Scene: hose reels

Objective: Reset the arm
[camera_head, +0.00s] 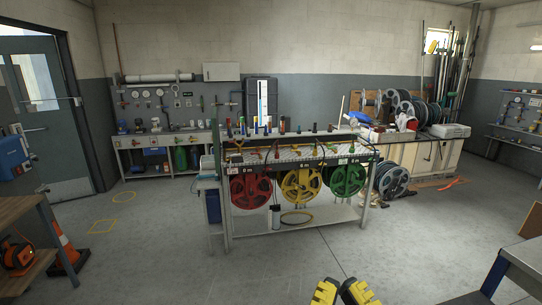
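My gripper (341,291) shows at the bottom edge, right of centre, as two yellow and black parts. They slant toward each other at the top, with a narrow gap between them. The lower part is cut off by the frame, so I cannot tell whether it is open or shut. Nothing is seen held in it. It is over bare floor in the picture, apart from the workbench (290,157). Under the bench top hang a red hose reel (250,190), a yellow hose reel (301,185) and a green hose reel (346,178).
A low wooden shelf (25,225) and an orange cone (66,248) stand at the left. A table corner (522,258) juts in at the lower right. Dark reels (391,181) lie on the floor right of the bench. The floor (180,260) in front is clear.

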